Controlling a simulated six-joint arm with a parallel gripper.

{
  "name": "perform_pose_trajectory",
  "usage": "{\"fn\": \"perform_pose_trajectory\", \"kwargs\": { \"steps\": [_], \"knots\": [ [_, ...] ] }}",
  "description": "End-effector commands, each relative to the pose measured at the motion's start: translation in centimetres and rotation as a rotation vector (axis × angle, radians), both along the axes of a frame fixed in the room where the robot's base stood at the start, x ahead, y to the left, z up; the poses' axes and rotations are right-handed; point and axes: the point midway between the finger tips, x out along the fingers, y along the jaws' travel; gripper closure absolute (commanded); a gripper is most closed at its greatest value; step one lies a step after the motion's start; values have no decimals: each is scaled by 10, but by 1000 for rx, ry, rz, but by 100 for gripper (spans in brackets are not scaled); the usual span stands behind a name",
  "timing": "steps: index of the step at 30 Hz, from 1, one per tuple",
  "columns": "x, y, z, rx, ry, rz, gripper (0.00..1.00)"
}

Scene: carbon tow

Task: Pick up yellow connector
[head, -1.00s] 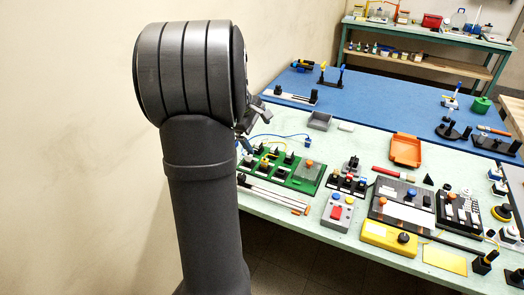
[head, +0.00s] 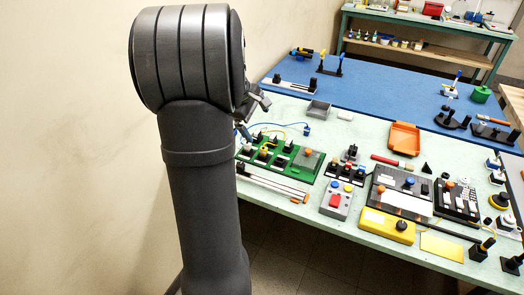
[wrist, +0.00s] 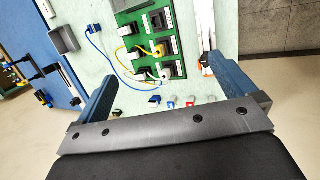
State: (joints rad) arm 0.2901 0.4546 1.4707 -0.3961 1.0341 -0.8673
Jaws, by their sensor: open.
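A small yellow piece, likely the yellow connector (wrist: 160,49), sits at a black socket on the green board (wrist: 137,4) in the wrist view. A thin yellow cable (wrist: 121,50) curves beside it. In the head view the green board (head: 311,173) lies at the left of the pale table; the connector is too small there to make out surely. My gripper (wrist: 163,66) is open and empty, its two blue fingers spread wide on either side of the board in the picture. In the head view my arm hides most of my gripper (head: 253,106).
A blue cable (wrist: 94,46) loops beside the board. Long rails (head: 273,186) lie at its near side. A grey tray (head: 319,109), an orange tray (head: 404,138) and a button box (head: 337,203) stand around. The blue mat (head: 385,99) has free room.

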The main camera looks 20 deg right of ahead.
Motion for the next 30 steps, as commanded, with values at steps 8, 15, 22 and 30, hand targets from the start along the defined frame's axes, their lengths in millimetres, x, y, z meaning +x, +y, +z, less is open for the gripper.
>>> {"fn": "perform_pose_trajectory", "kwargs": {
  "steps": [8,15,22,30],
  "knots": [
    [0,0,0,0,0,0,0],
    [0,0,0,0,0,0,31],
    [0,0,0,0,0,0,49],
    [2,0,-2,16,-40,-75,49]
  ]
}}
